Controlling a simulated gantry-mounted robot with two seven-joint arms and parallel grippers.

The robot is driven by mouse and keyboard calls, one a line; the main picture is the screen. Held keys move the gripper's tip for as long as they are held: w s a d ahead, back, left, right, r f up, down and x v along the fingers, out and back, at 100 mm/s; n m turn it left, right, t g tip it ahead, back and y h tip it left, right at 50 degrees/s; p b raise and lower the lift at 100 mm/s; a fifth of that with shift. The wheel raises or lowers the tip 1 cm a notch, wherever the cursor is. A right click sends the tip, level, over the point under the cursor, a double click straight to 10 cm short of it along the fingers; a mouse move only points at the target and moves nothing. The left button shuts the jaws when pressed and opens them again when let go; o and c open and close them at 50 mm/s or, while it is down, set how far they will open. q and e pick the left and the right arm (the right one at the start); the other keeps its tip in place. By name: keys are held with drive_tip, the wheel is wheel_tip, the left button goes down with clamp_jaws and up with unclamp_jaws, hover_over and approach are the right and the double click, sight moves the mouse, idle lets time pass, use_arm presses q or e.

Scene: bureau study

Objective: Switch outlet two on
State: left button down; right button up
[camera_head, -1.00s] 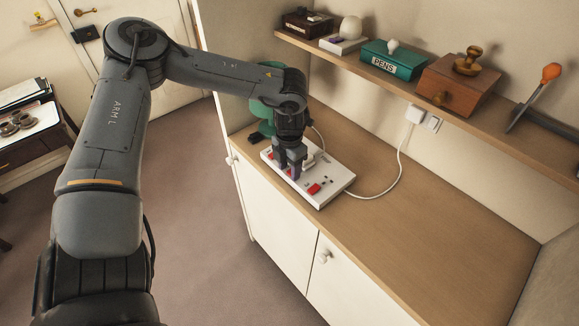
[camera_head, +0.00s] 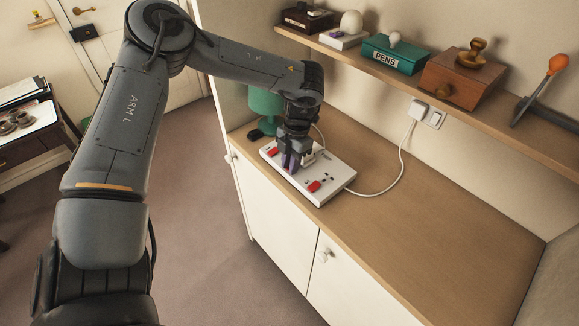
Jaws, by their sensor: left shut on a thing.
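A white power strip (camera_head: 334,177) lies on the wooden counter, with red switches along its front side. One red switch (camera_head: 313,186) shows right of my left gripper and another red switch (camera_head: 272,151) shows left of it. My left gripper (camera_head: 291,165) points down over the strip between these two switches. It is shut on a small purple thing (camera_head: 291,161), only partly visible between the fingers. The gripper hides the part of the strip under it, including any switch there, so I cannot tell that switch's position. My right gripper is not in view.
A white cord runs from the strip to a plug (camera_head: 417,108) in the wall socket. A green object (camera_head: 264,103) stands behind the gripper. A shelf (camera_head: 350,54) above holds boxes, including a green PENS box (camera_head: 388,59). The counter (camera_head: 430,225) is clear to the right.

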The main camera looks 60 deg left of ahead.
use_arm(q)
drive_tip(key=shift+w+a+g, duration=0.1)
drive_tip(key=shift+w+g, duration=0.1)
drive_tip(key=shift+g, duration=0.6)
drive_tip(key=c, duration=1)
unclamp_jaws()
drive_tip(key=shift+o, duration=0.2)
drive_tip(key=shift+r, duration=0.1)
drive_tip(key=v, duration=1)
drive_tip(key=shift+r+p, duration=0.3)
drive_tip(key=shift+r, duration=0.05)
drive_tip(key=shift+a, duration=0.25)
